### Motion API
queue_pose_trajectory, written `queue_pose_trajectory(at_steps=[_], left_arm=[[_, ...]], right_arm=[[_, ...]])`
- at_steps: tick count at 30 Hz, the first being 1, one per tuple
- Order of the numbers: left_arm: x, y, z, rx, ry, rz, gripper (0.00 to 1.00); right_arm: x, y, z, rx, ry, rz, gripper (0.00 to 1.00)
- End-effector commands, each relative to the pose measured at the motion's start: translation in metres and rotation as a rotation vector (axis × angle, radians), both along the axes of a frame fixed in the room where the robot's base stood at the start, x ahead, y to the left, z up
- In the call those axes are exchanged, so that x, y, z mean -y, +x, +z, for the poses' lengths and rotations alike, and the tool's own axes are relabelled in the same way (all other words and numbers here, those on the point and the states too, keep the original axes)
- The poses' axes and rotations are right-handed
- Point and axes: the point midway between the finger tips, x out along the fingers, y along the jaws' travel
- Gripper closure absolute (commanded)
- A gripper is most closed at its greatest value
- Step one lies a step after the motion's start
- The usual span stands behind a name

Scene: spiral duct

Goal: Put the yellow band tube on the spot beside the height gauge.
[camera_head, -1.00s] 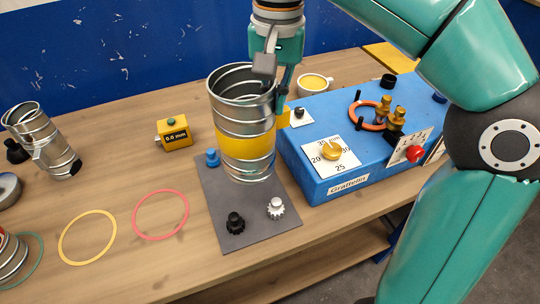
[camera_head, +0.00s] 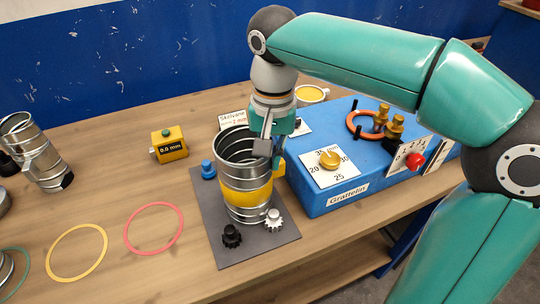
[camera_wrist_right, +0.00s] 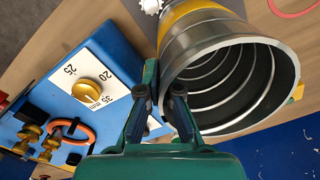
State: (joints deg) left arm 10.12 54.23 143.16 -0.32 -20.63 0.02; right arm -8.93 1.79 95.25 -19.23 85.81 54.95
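The yellow band tube (camera_head: 246,197) is a ribbed metal cylinder with a yellow band low around it. It stands upright over the dark grey mat (camera_head: 272,245); whether its base touches is unclear. My right gripper (camera_head: 269,146) is at the tube's right rim. In the right wrist view its fingers (camera_wrist_right: 163,100) straddle the wall of the tube (camera_wrist_right: 178,70), apparently closed on it. My left gripper is out of view.
A blue pot (camera_head: 208,170), a black knob (camera_head: 231,236) and a white gear (camera_head: 273,219) are around the tube on the mat. The blue machine (camera_head: 325,204) stands close on the right. Red (camera_head: 154,228) and yellow (camera_head: 77,251) rings lie left; table between mat and yellow box is clear.

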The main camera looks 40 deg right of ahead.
Motion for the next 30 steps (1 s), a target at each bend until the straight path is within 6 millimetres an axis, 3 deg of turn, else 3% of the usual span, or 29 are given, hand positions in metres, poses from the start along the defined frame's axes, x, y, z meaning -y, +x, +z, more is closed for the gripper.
queue_pose_trajectory(at_steps=[4,9,22,30], left_arm=[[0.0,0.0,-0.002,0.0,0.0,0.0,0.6],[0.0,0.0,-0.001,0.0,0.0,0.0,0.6],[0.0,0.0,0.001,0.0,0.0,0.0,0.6],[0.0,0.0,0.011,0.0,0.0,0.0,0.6]], right_arm=[[0.0,0.0,-0.002,0.001,0.0,0.0,1.0],[0.0,0.0,-0.001,0.0,0.0,0.0,0.69],[0.0,0.001,0.006,0.001,0.0,0.001,0.69],[0.0,0.001,0.052,0.004,0.001,0.001,0.69]])
